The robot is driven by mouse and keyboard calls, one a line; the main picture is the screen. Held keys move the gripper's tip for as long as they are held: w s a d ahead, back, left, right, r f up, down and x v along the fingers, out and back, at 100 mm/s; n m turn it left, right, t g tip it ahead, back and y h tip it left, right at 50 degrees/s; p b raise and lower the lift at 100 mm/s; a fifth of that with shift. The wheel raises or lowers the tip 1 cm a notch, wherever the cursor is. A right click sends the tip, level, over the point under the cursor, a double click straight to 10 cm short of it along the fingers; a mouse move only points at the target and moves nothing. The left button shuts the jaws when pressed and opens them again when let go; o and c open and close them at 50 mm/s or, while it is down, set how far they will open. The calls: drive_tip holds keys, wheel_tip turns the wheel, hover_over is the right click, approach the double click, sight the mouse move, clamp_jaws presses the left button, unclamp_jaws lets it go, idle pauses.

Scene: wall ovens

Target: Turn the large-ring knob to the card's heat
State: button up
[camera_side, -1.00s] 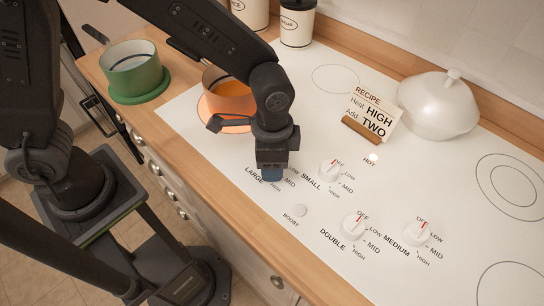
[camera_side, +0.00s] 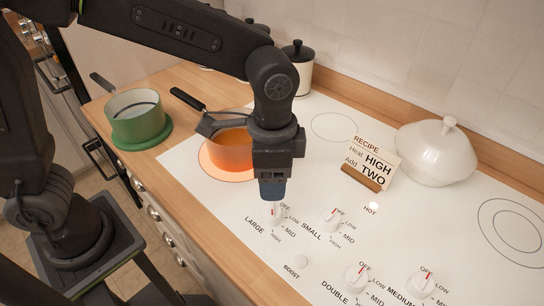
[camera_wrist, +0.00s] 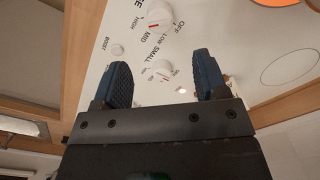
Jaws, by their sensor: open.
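The LARGE knob (camera_side: 276,219) is white with a red mark and shows just below my gripper (camera_side: 272,199) in the side view. The recipe card (camera_side: 371,160) reads "Heat HIGH" and "Add TWO".
The SMALL (camera_side: 329,219), DOUBLE (camera_side: 355,280) and MEDIUM (camera_side: 420,285) knobs stand nearby. The BOOST button (camera_side: 301,262) is in front. An orange pot (camera_side: 230,152) sits behind my gripper, a green pot (camera_side: 137,115) at left, and a white lidded dish (camera_side: 436,155) at right.

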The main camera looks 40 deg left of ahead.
drive_tip(key=shift+r, duration=1.6)
drive_tip(key=s+a+r+n+t, duration=0.2)
drive_tip(key=s+a+n, duration=0.2)
drive_tip(key=a, duration=0.5)
drive_tip(key=s+a+r+n+t, duration=0.1)
drive_tip(key=s+a+n+t, duration=0.2)
drive_tip(key=a, duration=0.6)
drive_tip(key=s+n, duration=0.2)
drive_tip(key=shift+s+a+r+t, duration=0.3)
drive_tip(key=shift+s+a+r, duration=0.05)
drive_tip(key=shift+r, duration=0.05)
